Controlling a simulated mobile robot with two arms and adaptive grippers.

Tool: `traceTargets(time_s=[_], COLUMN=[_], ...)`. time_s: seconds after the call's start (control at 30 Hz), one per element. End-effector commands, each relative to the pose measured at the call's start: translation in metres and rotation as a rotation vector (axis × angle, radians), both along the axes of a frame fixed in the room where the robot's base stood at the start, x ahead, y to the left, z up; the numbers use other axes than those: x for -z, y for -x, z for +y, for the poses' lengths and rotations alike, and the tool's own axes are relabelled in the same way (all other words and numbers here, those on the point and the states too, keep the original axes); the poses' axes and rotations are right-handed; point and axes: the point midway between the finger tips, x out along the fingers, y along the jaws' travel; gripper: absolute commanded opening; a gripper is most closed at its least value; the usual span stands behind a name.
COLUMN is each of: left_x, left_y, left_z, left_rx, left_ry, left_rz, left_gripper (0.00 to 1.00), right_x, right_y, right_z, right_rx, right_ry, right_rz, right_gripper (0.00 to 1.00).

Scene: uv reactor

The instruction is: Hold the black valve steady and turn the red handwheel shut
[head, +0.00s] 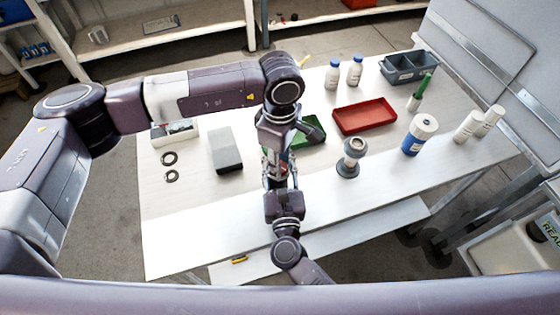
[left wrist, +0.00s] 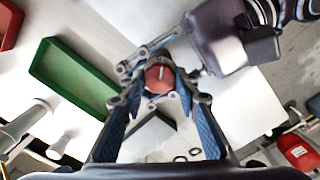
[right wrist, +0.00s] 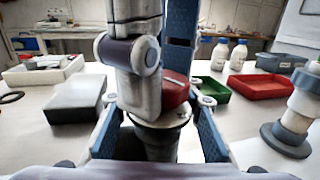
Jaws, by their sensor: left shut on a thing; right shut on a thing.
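The red handwheel (left wrist: 160,78) shows between the fingertips of my left gripper (left wrist: 163,82) in the left wrist view. The left gripper is shut on it from above. The handwheel also shows in the right wrist view (right wrist: 176,92), partly behind the left gripper's finger. Below it stands the dark valve body (right wrist: 156,142), upright between the fingers of my right gripper (right wrist: 158,108), which is shut on it from the side. In the head view my left gripper (head: 272,160) and right gripper (head: 283,192) meet over the table and hide most of the valve.
A green tray (head: 308,134) lies just behind the grippers and a red tray (head: 364,117) farther right. A grey flanged fitting (head: 349,160) stands close on the right. A grey block (head: 224,150) and two black rings (head: 170,167) lie left. The front table strip is clear.

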Motion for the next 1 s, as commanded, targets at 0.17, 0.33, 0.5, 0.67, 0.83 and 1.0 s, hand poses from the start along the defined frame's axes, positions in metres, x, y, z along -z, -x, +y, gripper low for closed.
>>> traceTargets(time_s=[0.17,0.33,0.5,0.67,0.83,1.0], left_x=[0.0002,0.0002,0.0006,0.0008,0.0009,0.0010], left_y=[0.0046,0.0044,0.0048,0.0037,0.0021,0.0004], left_z=[-0.0007,-0.0007,-0.0008,-0.0003,0.0005,0.0013], left_rx=[0.165,0.327,0.489,0.589,0.588,0.584], left_ry=[-0.002,-0.002,-0.002,-0.002,-0.004,-0.005], left_rz=[0.012,0.012,0.014,0.011,0.008,0.006], left_gripper=[0.05,0.05,0.05,0.05,0.05,0.05], right_x=[0.0008,0.0009,0.0009,0.0007,0.0004,0.0002], right_y=[-0.0020,-0.0021,-0.0021,-0.0018,-0.0011,-0.0006], right_z=[-0.0034,-0.0036,-0.0037,-0.0033,-0.0026,-0.0020], right_rx=[0.006,0.006,0.006,0.006,0.005,0.004], right_ry=[0.003,0.003,0.003,0.003,0.002,0.002], right_rz=[0.001,0.001,0.001,0.000,0.000,-0.001], right_gripper=[0.00,0.00,0.00,0.00,0.00,0.00])
